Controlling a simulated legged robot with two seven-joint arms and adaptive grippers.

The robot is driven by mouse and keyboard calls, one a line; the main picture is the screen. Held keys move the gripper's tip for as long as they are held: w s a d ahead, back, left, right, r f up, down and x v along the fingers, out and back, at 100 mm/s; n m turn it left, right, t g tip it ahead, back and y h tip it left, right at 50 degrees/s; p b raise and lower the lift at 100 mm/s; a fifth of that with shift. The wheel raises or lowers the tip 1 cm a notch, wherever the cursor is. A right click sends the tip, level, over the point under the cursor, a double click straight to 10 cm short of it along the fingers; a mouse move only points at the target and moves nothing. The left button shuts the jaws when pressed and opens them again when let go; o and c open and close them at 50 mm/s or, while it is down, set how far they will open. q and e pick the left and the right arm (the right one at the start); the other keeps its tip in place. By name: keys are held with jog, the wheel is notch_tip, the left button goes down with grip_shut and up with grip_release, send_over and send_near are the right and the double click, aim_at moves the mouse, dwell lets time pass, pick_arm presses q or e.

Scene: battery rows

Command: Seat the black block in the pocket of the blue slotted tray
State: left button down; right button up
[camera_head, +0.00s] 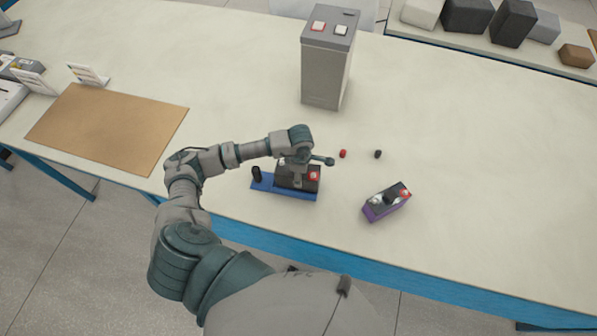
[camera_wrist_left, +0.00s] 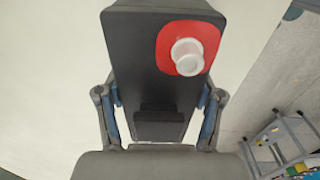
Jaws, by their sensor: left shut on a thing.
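The black block (camera_head: 285,177), with a red patch and a pale terminal, is at the blue slotted tray (camera_head: 268,187) near the table's front edge. My left gripper (camera_head: 302,165) comes down over the block and is shut on it. In the left wrist view the block (camera_wrist_left: 150,70) fills the space between the fingers, with its red square and white terminal (camera_wrist_left: 187,57) towards me. From the head it looks over or in the tray's right part; the arm hides some of it, and I cannot tell how deep it sits. My right gripper is not in view.
A black post (camera_head: 256,174) stands at the tray's left end. A purple-based battery (camera_head: 376,212) lies to the right. A red cap (camera_head: 343,153) and a black cap (camera_head: 378,154) are behind. A grey box (camera_head: 325,75) stands further back; a brown mat (camera_head: 105,125) is left.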

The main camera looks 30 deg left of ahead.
pick_arm(q)
jog(key=f, duration=0.1)
jog(key=f+b, duration=0.1)
jog(key=f, duration=0.1)
jog(key=shift+s+a+f, duration=0.1)
jog(key=shift+s+f, duration=0.2)
jog(key=shift+s, duration=0.05)
jog(key=shift+s+a+f+b, duration=0.1)
jog(key=shift+f+b, duration=0.1)
jog(key=shift+b, duration=0.1)
jog(key=shift+a, duration=0.2)
jog(key=shift+c, duration=1.3)
grip_release()
jog(key=shift+s+f, duration=0.1)
jog(key=shift+f, duration=0.05)
jog(key=shift+o, duration=0.5)
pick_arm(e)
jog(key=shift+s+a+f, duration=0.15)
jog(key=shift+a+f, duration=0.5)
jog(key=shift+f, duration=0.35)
pick_arm(q)
jog(key=shift+w, duration=0.2)
